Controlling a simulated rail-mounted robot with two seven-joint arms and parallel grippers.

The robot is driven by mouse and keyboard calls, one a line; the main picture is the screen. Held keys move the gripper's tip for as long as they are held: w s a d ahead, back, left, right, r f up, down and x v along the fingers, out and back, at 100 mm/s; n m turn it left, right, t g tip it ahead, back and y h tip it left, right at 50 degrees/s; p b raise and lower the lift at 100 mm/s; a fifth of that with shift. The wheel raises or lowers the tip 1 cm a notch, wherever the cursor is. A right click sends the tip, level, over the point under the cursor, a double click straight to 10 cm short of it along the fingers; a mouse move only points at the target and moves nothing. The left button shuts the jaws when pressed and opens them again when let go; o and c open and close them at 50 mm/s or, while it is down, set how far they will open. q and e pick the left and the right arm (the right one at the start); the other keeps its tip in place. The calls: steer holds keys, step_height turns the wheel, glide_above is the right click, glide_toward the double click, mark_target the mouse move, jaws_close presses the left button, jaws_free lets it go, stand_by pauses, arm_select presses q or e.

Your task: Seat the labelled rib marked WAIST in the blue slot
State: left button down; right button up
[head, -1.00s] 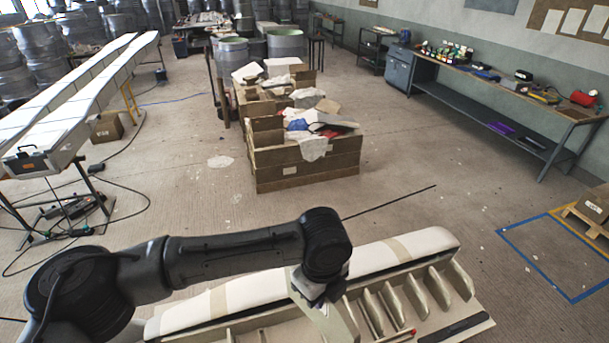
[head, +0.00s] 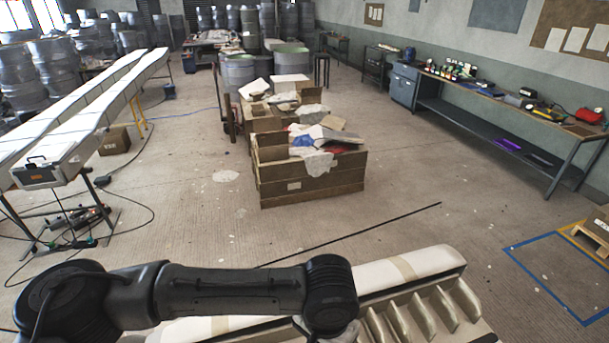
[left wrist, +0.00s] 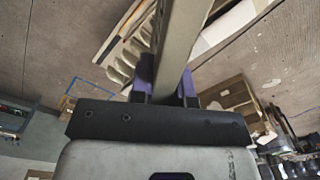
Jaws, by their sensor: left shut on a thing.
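My left gripper (left wrist: 166,85) shows in the left wrist view, its purple fingers shut on a long, pale beige rib (left wrist: 181,38). No label can be read on this rib. In the head view my left arm hides the gripper, and the rib cannot be clearly made out. The long white mould (head: 420,265) lies at the bottom of the head view, with several pale ribs (head: 442,307) standing in a row along it. The mould also shows behind the held rib in the left wrist view (left wrist: 120,42). No blue slot is visible. My right gripper is out of view.
Wooden crates (head: 312,182) full of scrap stand on the floor beyond the mould. A long workbench (head: 500,98) runs along the right wall. A blue taped outline (head: 545,285) marks the floor at right. White panels on trestles (head: 75,120) stand at left.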

arm_select(q)
steer(key=a+r+n, duration=0.2)
steer(key=a+n, duration=0.2)
steer(key=a, duration=0.7)
steer(key=s+a+r+n, duration=0.1)
steer(key=a+n, duration=0.3)
steer(key=a, duration=0.8)
steer(key=shift+r, duration=0.85)
steer(key=shift+s+a, duration=0.1)
